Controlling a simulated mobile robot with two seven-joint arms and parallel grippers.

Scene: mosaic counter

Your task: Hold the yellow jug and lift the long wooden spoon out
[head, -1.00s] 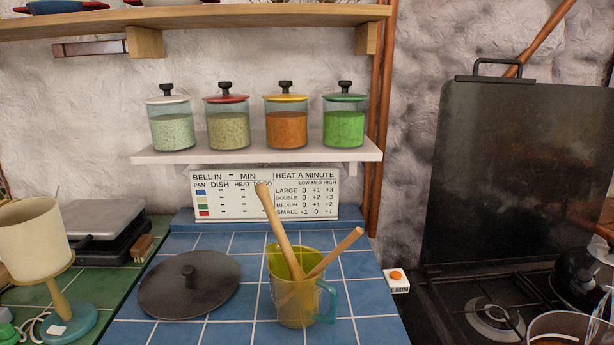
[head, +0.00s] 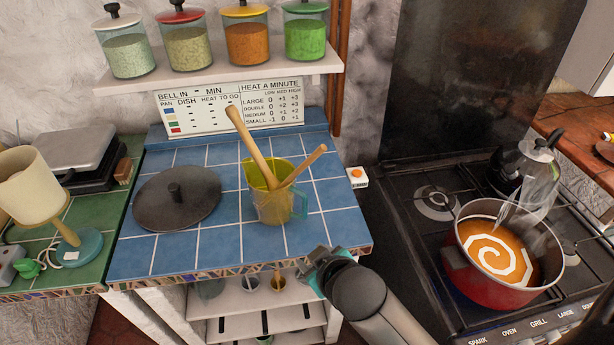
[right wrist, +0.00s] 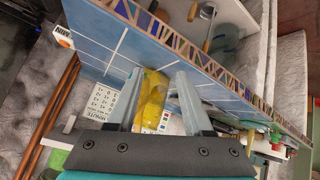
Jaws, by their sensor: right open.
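The yellow jug (head: 270,205), see-through with a teal handle on its right, stands upright on the blue tiled counter (head: 222,250). The long wooden spoon (head: 248,138) leans up and left out of it. A shorter wooden utensil (head: 307,163) leans out to the right. My right gripper (head: 316,262) is at the counter's front edge, below and right of the jug, apart from it. In the right wrist view its jaws (right wrist: 159,74) are open and empty, with the jug (right wrist: 150,97) showing beyond, between the fingers. My left gripper is not in view.
A dark round lid (head: 177,203) lies left of the jug. A white box with an orange button (head: 357,177) sits to the right. The stove holds a red pot (head: 490,285) of orange soup. Shelves with jars (head: 245,45) hang above.

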